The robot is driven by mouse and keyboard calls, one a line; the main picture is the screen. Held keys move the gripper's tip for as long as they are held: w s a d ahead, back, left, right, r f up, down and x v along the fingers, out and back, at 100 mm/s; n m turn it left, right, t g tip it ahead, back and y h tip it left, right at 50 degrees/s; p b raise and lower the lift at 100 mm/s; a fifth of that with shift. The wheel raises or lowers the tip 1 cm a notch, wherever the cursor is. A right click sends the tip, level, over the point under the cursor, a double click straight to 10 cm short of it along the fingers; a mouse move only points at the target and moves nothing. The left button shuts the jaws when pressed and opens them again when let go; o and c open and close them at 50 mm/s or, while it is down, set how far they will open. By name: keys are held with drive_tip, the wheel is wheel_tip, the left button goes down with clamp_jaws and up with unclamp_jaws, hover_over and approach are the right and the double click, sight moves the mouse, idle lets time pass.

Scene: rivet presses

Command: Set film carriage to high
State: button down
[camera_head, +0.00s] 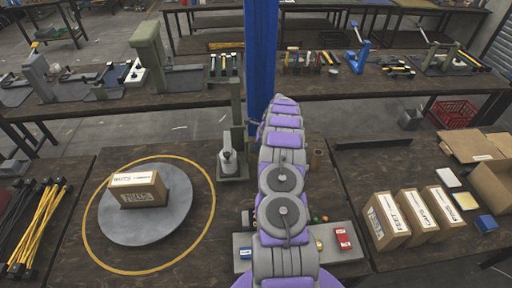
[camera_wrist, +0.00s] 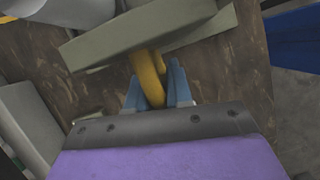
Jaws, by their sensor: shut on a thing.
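In the head view, a round grey turntable (camera_head: 128,226) holds a cardboard box (camera_head: 138,190). Beside it stands a green upright mast (camera_head: 237,110) with a light grey film carriage or roll part (camera_head: 228,157) low on its left side. I cannot tell its exact height setting. In the wrist view, my gripper (camera_wrist: 156,88) has its blue fingers either side of a curved yellow handle (camera_wrist: 149,68), shut on it. The handle meets a grey-green bar (camera_wrist: 150,35). In the head view, my own arm hides the fingers and handle.
A blue post (camera_head: 261,50) stands behind my arm. Upright boxes (camera_head: 388,220) stand on the right bench. Yellow and black rods (camera_head: 40,225) lie at far left. A grey tray (camera_head: 345,252) with a red box (camera_head: 343,238) sits right of my arm. A tool bench crosses behind.

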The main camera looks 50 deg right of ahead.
wheel_tip(320, 180, up, 8)
drive_tip(key=p, duration=0.3)
drive_tip(key=shift+w+f+p, duration=0.15)
drive_tip(key=shift+f+p, duration=0.05)
drive_tip(key=shift+p, duration=0.1)
drive_tip(key=shift+d, duration=0.15)
drive_tip(key=c, duration=1.1)
unclamp_jaws()
drive_tip(key=shift+f, duration=0.1)
drive_tip(key=p+v, duration=0.1)
drive_tip(key=v, duration=1.6)
drive_tip(key=shift+d, duration=0.15)
